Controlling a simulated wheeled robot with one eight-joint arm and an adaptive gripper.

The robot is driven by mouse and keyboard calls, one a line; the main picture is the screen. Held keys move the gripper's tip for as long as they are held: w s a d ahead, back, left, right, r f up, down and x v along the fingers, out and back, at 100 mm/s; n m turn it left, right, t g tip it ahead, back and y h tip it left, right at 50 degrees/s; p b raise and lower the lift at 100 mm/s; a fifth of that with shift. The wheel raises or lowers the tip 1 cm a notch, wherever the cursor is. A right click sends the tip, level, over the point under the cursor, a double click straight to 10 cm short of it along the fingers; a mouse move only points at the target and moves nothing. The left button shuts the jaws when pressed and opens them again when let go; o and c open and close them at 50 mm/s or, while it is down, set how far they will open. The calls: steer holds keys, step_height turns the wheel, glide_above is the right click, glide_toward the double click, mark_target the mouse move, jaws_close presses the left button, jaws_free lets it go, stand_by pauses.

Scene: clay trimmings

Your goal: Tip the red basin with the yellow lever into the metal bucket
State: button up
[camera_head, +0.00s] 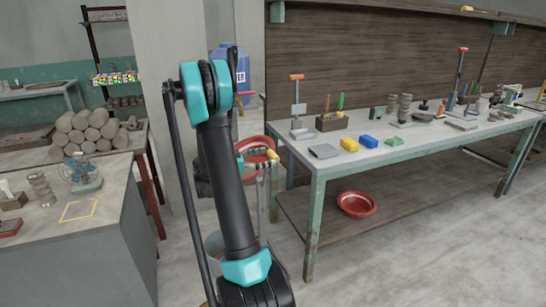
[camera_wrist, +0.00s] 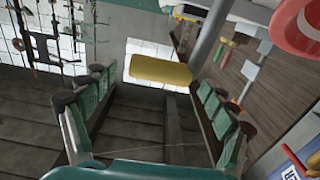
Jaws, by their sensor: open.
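The red basin (camera_head: 256,143) is mounted on a stand behind my arm in the head view, partly hidden by it. Its yellow lever end (camera_head: 272,155) sticks out at its right. The wrist view shows the yellow lever (camera_wrist: 160,71) ahead, across the gap between my fingers, and part of the red basin (camera_wrist: 298,28) at upper right. My gripper (camera_wrist: 148,88) is open and empty, one finger either side of the lever; I cannot tell whether they touch it. The metal bucket (camera_head: 213,243) stands low below the basin, mostly hidden by my arm.
A long workbench (camera_head: 420,155) with tools and sponges stands right of the basin. Another red bowl (camera_head: 357,204) sits on its lower shelf. A grey counter (camera_head: 100,225) is at left, and a blue water container (camera_head: 243,62) is behind my arm. Floor is clear at lower right.

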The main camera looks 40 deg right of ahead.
mark_target(270, 156)
steer(key=shift+x, duration=1.55)
